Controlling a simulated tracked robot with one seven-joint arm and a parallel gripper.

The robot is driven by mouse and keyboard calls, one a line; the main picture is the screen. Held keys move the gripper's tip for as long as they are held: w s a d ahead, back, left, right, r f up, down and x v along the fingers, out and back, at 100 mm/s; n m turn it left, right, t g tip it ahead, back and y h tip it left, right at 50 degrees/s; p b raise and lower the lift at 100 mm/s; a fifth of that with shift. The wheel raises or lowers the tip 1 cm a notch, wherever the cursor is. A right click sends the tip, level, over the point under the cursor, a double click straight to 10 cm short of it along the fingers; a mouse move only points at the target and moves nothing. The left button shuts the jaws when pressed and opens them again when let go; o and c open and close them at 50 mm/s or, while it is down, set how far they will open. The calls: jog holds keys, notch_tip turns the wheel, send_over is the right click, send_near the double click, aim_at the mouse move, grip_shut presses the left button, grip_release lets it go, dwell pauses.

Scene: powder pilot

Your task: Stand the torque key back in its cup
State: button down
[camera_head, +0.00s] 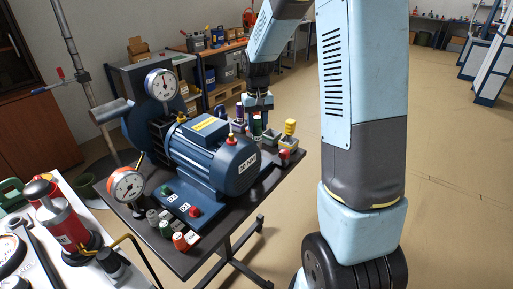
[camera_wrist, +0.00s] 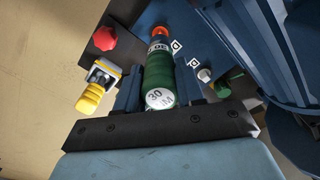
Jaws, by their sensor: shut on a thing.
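My gripper (camera_head: 257,116) is shut on a green torque key (camera_wrist: 159,82) at the right end of the blue motor. In the wrist view the fingers (camera_wrist: 160,90) stand on both sides of its green handle, whose end reads 30. An orange part shows beyond the handle. The key also shows below my gripper in the head view (camera_head: 257,126). I cannot tell whether the green key's lower end touches anything.
The blue motor (camera_head: 212,155) fills the middle of the dark table (camera_head: 180,262). A red knob (camera_head: 285,154) sits at the table's right corner. Two gauges (camera_head: 161,85) and several small coloured caps (camera_head: 180,241) are on the left side. A red hand tool (camera_head: 65,215) stands at the front left.

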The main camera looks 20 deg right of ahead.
jog(key=w+d+f, duration=0.1)
jog(key=w+d, duration=0.9)
jog(key=w, duration=0.3)
jog(key=shift+w+d+f, duration=0.2)
jog(key=shift+d, duration=0.1)
jog(key=shift+f, duration=2.85)
dwell(1.7)
jog(key=c, duration=0.6)
grip_release()
